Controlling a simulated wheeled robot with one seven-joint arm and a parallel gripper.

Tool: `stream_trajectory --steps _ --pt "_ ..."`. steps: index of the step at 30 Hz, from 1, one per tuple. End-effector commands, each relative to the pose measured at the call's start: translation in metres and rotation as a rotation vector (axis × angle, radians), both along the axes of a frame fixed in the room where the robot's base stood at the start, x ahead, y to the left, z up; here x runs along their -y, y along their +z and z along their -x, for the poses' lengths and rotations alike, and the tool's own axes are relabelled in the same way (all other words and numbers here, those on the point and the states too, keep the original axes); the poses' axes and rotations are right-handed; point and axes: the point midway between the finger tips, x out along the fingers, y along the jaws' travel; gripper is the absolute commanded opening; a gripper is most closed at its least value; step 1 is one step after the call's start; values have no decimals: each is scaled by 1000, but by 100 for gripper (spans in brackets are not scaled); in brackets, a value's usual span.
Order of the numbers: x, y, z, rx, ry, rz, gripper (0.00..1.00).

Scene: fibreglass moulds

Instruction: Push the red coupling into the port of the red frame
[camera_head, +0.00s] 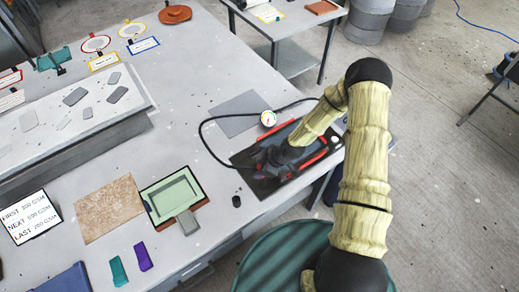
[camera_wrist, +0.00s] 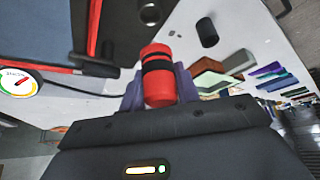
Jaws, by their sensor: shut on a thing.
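The red coupling (camera_wrist: 158,88) is a short red cylinder with a black band. It sits between the two purple-grey fingers of my gripper (camera_wrist: 160,90) in the wrist view, and they are shut on it. A silvery round fitting (camera_wrist: 150,12), perhaps the port, shows just beyond the coupling's far end. I see a gap between them in the picture, but cannot judge the depth. Red bars (camera_wrist: 93,25) of the red frame lie around a dark panel. In the head view, red edges (camera_head: 310,162) of the frame show beside my dark gripper (camera_head: 272,163), which hides the coupling and the port.
A round gauge (camera_head: 268,118) and a looping black hose (camera_head: 203,133) lie by the frame. A black cylinder (camera_head: 236,201) stands nearby on the table. A green-lined mould (camera_head: 175,193) and a brown mat (camera_head: 109,209) lie to the left. Bare tabletop (camera_head: 190,110) lies behind.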

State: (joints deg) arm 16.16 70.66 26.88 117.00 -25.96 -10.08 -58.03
Motion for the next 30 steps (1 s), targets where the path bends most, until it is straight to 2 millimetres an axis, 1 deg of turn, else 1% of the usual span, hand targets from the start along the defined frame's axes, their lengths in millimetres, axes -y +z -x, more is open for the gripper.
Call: stream_trajectory --steps 1,4,16,20,30 --pt "-1 5 1 -1 26 0 0" --pt "-2 4 1 -1 50 1 0" --pt "-2 -1 1 -1 48 1 0" --pt "-2 -8 1 -2 47 0 0" --pt "-2 -35 2 -1 46 0 0"
